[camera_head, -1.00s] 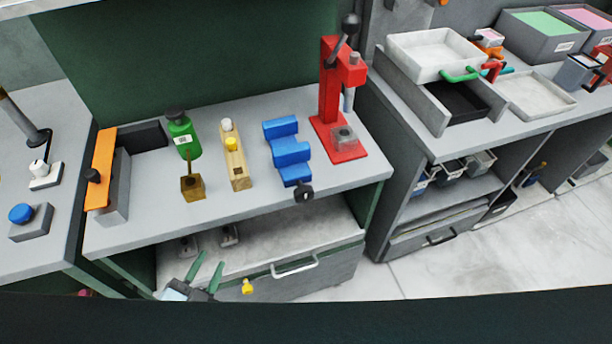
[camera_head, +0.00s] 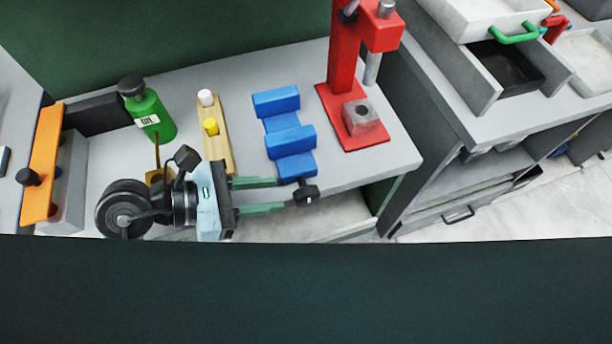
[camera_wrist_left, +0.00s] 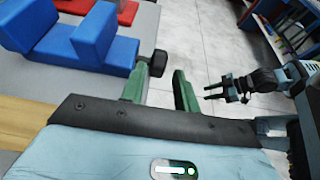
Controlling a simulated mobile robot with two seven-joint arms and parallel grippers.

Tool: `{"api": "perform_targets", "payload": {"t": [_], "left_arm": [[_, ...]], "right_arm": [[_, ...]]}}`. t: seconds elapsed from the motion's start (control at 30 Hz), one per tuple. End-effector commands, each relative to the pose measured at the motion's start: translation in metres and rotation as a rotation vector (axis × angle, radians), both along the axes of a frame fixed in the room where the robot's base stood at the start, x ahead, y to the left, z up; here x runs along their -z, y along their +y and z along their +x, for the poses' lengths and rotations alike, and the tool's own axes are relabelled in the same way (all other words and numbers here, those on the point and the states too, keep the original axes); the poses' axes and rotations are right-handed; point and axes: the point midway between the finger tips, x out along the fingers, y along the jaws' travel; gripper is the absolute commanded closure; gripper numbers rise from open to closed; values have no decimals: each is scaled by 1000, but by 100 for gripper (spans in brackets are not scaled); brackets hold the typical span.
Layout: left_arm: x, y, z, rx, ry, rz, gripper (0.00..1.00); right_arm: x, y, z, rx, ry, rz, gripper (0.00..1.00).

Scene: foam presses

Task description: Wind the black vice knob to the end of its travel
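The blue vice (camera_head: 288,142) sits on the grey bench. Its black knob (camera_head: 306,194) sticks out at the bench's front edge. My left gripper (camera_head: 281,195) is open and empty, with its green fingers pointing right at the knob; the fingertips are just short of it. In the left wrist view the knob (camera_wrist_left: 154,62) shows just beyond the tip of the left-hand finger, and the gap of the left gripper (camera_wrist_left: 160,72) is empty. My right gripper (camera_wrist_left: 212,91) shows small in the left wrist view with its fingers apart; it is outside the head view.
Left of the vice are a wooden block (camera_head: 217,145) with white and yellow pegs and a green bottle (camera_head: 149,110). A red press (camera_head: 345,90) stands behind right of the vice. Open floor (camera_wrist_left: 195,30) lies in front of the bench.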

Motion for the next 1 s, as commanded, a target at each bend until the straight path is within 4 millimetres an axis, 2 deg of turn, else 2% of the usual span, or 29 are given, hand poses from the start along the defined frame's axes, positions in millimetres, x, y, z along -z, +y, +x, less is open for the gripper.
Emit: {"api": "perform_targets", "payload": {"t": [0.27, 0.7, 1.0], "left_arm": [[3, -6, 3, -1, -1, 5, 69], [25, -59, 20, -2, 0, 1, 69], [30, -68, 23, -1, -2, 4, 69]], "right_arm": [[1, 0, -5, -2, 10, 0, 64], [-3, -1, -6, -4, 10, -2, 64], [-3, -1, -6, -4, 8, -3, 64]]}}
